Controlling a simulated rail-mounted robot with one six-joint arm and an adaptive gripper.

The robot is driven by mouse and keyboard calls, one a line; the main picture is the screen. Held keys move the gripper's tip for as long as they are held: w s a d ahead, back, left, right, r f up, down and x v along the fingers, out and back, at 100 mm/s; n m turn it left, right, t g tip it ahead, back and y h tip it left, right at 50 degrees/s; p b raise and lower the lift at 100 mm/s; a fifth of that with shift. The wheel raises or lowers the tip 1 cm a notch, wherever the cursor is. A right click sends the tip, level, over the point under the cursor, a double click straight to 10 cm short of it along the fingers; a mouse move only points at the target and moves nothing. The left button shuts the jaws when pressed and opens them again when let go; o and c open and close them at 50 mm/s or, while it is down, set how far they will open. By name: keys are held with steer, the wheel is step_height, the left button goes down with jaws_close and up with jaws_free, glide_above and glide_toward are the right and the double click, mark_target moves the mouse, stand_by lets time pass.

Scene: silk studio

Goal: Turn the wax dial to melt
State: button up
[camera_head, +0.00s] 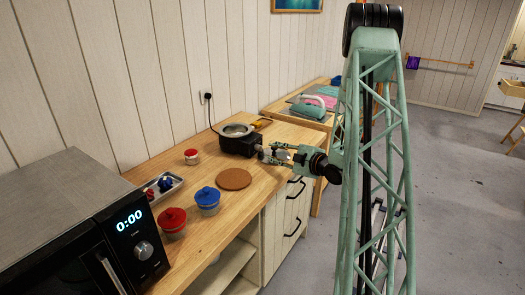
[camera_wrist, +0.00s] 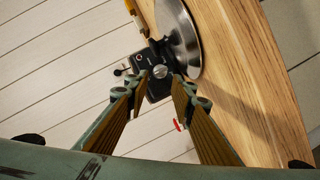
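The wax melter is a black box (camera_head: 238,146) with a round metal pot (camera_head: 236,129) on top, at the back of the wooden counter. In the wrist view its black front (camera_wrist: 160,91) faces me, with a silver round dial (camera_wrist: 160,71) and small markings too small to read. My gripper (camera_head: 265,153) is right at the melter's front in the head view. In the wrist view my gripper (camera_wrist: 161,77) is open, its two fingertips on either side of the dial with a gap. I cannot tell whether either fingertip touches the dial.
A microwave (camera_head: 100,240) is at left.

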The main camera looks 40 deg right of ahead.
mark_target(261, 149)
steer(key=shift+b+x, duration=0.3)
steer(key=shift+x, duration=3.55)
steer(key=c, duration=0.6)
steer(key=shift+o, duration=0.2)
steer(key=shift+d+m+p, duration=0.1)
steer(key=shift+m+p, duration=0.35)
steer(key=shift+m, duration=0.05)
steer(key=m+g+y+p, duration=0.1)
steer(key=m+p, duration=0.1)
steer(key=p, duration=0.1)
steer(key=shift+d+r, duration=0.1)
steer(key=shift+r, duration=0.1)
steer(key=shift+m+g+y+p, duration=0.4)
steer(key=shift+m+y+p, duration=0.3)
steer(key=shift+m+p, duration=0.55)
steer(key=shift+f, duration=0.1)
steer(key=o, duration=0.6)
steer(key=shift+c, duration=0.2)
